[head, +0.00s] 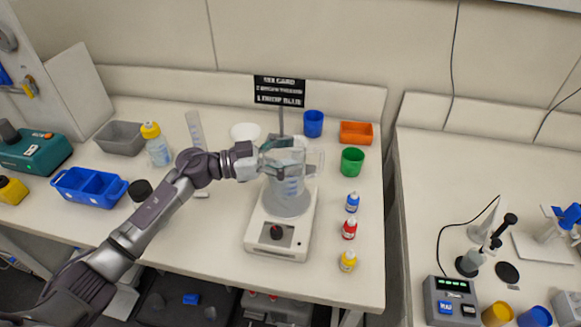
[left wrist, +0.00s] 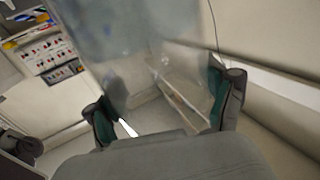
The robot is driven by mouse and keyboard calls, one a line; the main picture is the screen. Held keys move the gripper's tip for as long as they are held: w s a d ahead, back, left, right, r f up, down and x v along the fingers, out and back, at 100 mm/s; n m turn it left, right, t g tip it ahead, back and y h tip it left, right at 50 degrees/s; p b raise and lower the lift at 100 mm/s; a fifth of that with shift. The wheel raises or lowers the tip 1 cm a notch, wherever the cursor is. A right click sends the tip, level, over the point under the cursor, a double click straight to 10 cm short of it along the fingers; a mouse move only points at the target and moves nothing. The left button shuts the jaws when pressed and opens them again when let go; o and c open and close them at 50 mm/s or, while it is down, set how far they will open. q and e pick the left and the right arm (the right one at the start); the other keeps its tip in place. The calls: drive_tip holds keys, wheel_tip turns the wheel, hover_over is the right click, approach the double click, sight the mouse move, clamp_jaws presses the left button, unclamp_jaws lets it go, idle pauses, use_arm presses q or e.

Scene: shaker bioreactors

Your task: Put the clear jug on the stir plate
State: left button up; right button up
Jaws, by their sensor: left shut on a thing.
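My left gripper (head: 277,160) is shut on the jug's upper part, reaching in from the left. In the left wrist view the jug's clear wall (left wrist: 165,75) lies between the two green-padded fingers of my left gripper (left wrist: 165,112). My right gripper is not in view.
A black sign (head: 279,91) stands behind the stir plate. Green (head: 352,161) and blue (head: 313,123) cups and small bottles (head: 349,229) stand to its right. A blue divided tray (head: 89,187), a yellow-capped bottle (head: 156,146) and a grey bin (head: 121,138) are left.

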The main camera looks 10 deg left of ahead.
use_arm(q)
wheel_tip(320, 180, down, 3)
drive_tip(key=shift+f, duration=0.45)
drive_tip(key=o, duration=1.7)
drive_tip(key=shift+f, duration=0.1)
drive_tip(key=shift+s, duration=0.1)
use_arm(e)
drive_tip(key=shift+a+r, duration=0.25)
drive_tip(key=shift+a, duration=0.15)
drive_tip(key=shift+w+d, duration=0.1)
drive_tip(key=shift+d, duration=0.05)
